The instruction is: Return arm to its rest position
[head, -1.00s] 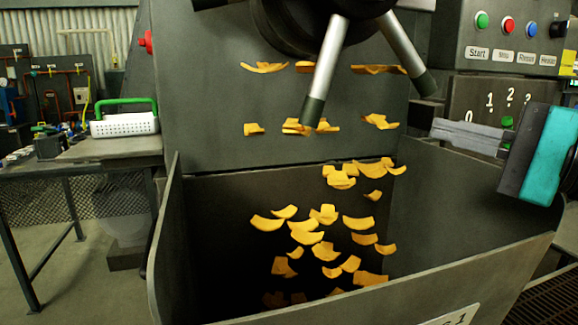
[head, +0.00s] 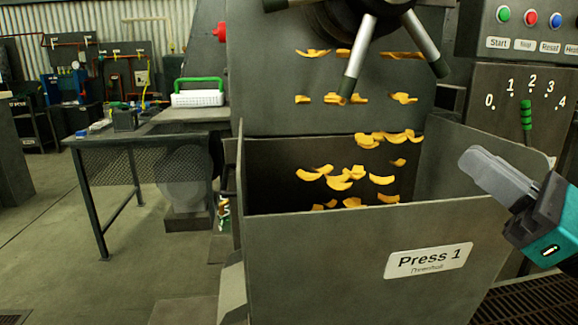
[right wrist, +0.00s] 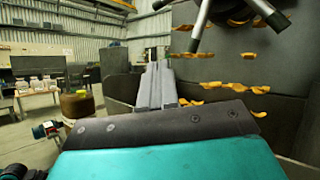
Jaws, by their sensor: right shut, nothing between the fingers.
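My right gripper (head: 480,165) is at the right of the head view, in front of the press's control panel and beside the right wall of the grey bin. Its fingers are shut together with nothing between them and point up and left. In the right wrist view the closed fingers (right wrist: 157,90) point away from the camera, apart from the bin. My left gripper is not in view.
The grey bin (head: 340,255) of Press 1 stands close by with yellow pieces (head: 340,180) in and above it. A spoked handwheel (head: 385,25) is above. A dial with a green lever (head: 526,115) and buttons are at right. A table (head: 95,142) stands left.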

